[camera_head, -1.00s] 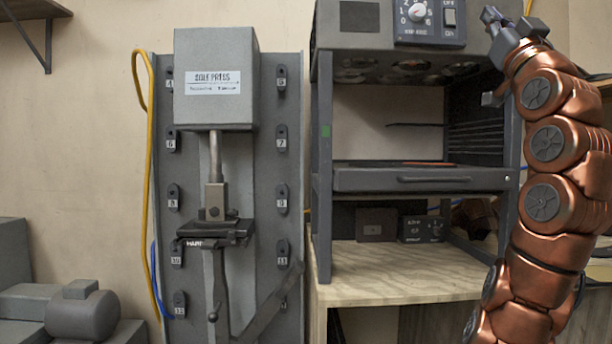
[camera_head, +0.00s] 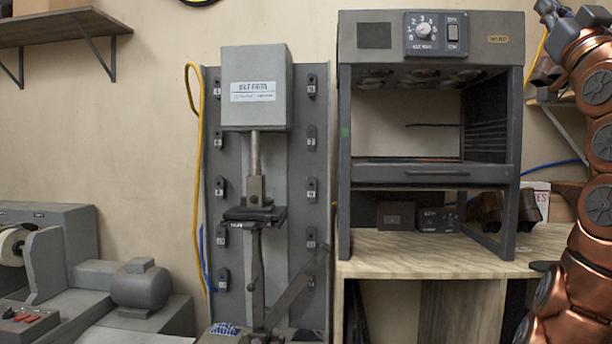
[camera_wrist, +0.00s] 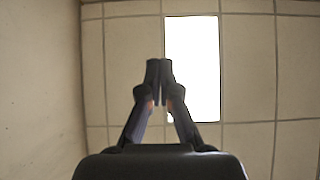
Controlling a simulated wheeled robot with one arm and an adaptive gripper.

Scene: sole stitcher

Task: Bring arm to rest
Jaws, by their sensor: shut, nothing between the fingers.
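My gripper (camera_wrist: 159,70) is shut and empty in the wrist view, its two dark fingers meeting at the tips. Behind it are ceiling tiles and a bright light panel (camera_wrist: 195,50). In the head view my copper-coloured arm stands raised at the right edge. My gripper (camera_head: 548,12) is at the top right corner there, partly cut off by the frame, to the right of the grey oven-like cabinet. Nothing is held.
The grey cabinet (camera_head: 466,172) with a dial stands on a wooden bench (camera_head: 400,256). Left of it is a sole press (camera_head: 258,110) on a numbered panel. A grey machine (camera_head: 140,288) is at lower left. A wall shelf (camera_head: 60,28) hangs at upper left.

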